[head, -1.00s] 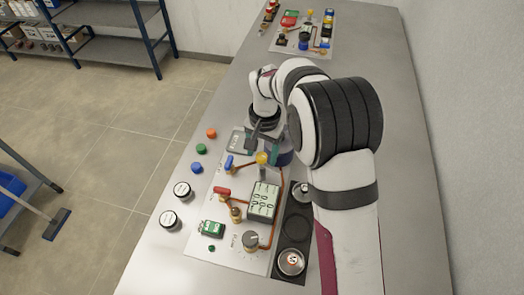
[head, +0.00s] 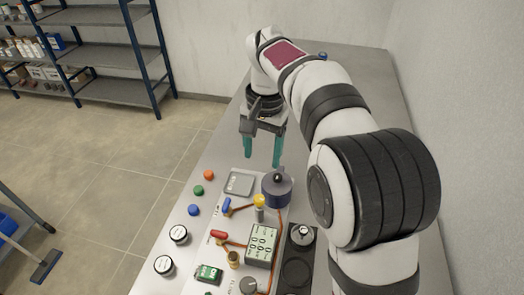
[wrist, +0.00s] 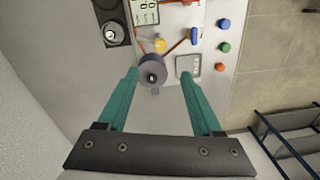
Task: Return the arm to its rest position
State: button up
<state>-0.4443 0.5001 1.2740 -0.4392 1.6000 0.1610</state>
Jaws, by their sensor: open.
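My gripper (head: 263,150) has two teal fingers that point down and stand apart with nothing between them. It is raised above the far end of the near panel (head: 205,238) in the head view. In the wrist view my gripper (wrist: 160,75) is open, its fingertips on either side of a dark grey round cylinder (wrist: 152,74) that lies beyond them. This cylinder (head: 277,188) stands on the panel in the head view, apart from the fingers. My arm hides part of the table's far end.
Coloured buttons and white-topped discs (head: 178,234) line the table's left edge. A wall runs along the right; shelves (head: 110,50) stand at the back left.

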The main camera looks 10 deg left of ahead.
jog(key=s+d+r+m, duration=0.1)
jog(key=s+d+r, duration=0.2)
jog(key=s+d, duration=0.7)
jog(key=s+d+f+m, duration=0.1)
jog(key=s+d+f, duration=0.2)
jog(key=s, duration=0.6)
jog(key=s+d+f+m+y, duration=0.1)
jog(key=s+d+f, duration=0.3)
jog(key=s, duration=0.5)
jog(key=shift+c, duration=0.3)
